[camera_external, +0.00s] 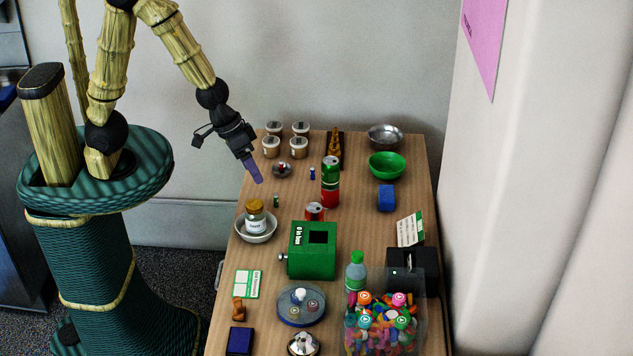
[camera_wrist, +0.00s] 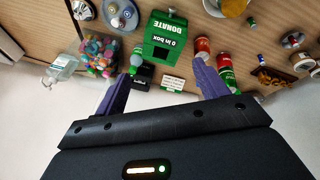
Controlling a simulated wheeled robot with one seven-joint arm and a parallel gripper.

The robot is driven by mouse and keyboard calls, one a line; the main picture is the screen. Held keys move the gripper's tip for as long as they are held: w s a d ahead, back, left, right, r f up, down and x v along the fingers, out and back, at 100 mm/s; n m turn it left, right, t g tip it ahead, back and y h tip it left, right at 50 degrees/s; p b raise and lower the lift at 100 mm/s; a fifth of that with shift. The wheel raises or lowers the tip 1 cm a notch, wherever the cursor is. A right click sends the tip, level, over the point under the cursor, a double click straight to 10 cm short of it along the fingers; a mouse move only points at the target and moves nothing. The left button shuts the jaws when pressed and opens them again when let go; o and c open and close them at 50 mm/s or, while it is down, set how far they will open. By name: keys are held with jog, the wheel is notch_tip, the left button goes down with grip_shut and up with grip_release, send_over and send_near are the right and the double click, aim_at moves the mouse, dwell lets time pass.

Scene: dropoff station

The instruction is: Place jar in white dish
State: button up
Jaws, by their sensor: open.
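In the wrist view, the dish (camera_wrist: 209,8) and part of the jar (camera_wrist: 234,5) show at the top edge, cut off by the frame. My gripper (camera_external: 258,181) is above the table's left side, up and behind the jar in the external view, and apart from it. In the wrist view, the purple fingers of my gripper (camera_wrist: 160,72) are spread wide with nothing between them.
A green donation box (camera_external: 312,262) and a red can (camera_external: 315,211) stand right of the dish. Stacked cans (camera_external: 330,182) and several lidded cups (camera_external: 271,146) are farther back. A clear bin of colourful items (camera_external: 385,325) is at the front right. Bare table lies around the dish's left front.

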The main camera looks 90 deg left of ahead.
jog(key=s+a+r+m+g, duration=0.1)
jog(key=s+a+r+m, duration=0.1)
jog(key=s+m, duration=0.3)
jog(key=s, duration=0.3)
jog(key=shift+r+g+y, duration=0.35)
jog(key=shift+g+y, duration=0.05)
jog(key=shift+f, duration=0.1)
